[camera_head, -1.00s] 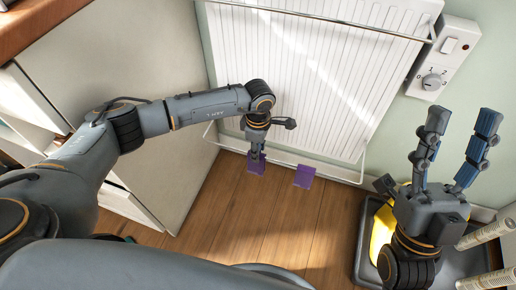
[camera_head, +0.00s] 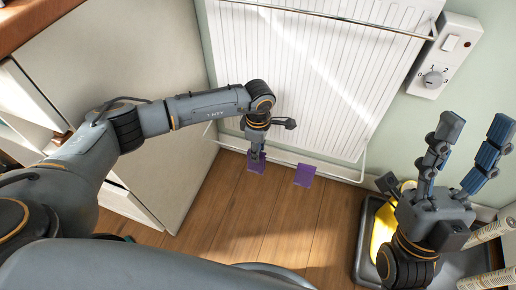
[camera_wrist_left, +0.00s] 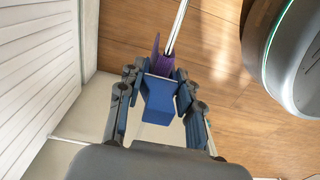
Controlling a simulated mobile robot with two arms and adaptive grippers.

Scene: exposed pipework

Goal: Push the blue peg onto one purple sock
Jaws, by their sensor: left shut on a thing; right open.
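My left gripper (camera_head: 256,152) points down at the low rail in front of the radiator. In the left wrist view it is shut on the blue peg (camera_wrist_left: 160,98), which sits between its two fingers (camera_wrist_left: 158,90). A purple sock (camera_wrist_left: 162,62) hangs on the rail just beyond the peg. The peg appears to be at or touching this sock; the exact contact is unclear. In the head view this left sock (camera_head: 261,166) is partly behind the gripper, and the peg cannot be made out. A second purple sock (camera_head: 305,175) hangs to its right. My right gripper (camera_head: 476,130) is open and empty, fingers up.
The white radiator (camera_head: 300,75) stands behind the rail (camera_head: 340,178). A wall control box with a knob (camera_head: 443,60) is at upper right. A dark tray with a yellow object (camera_head: 382,228) lies near my right arm, beside white pipes (camera_head: 490,232). The wooden floor (camera_head: 290,225) is clear.

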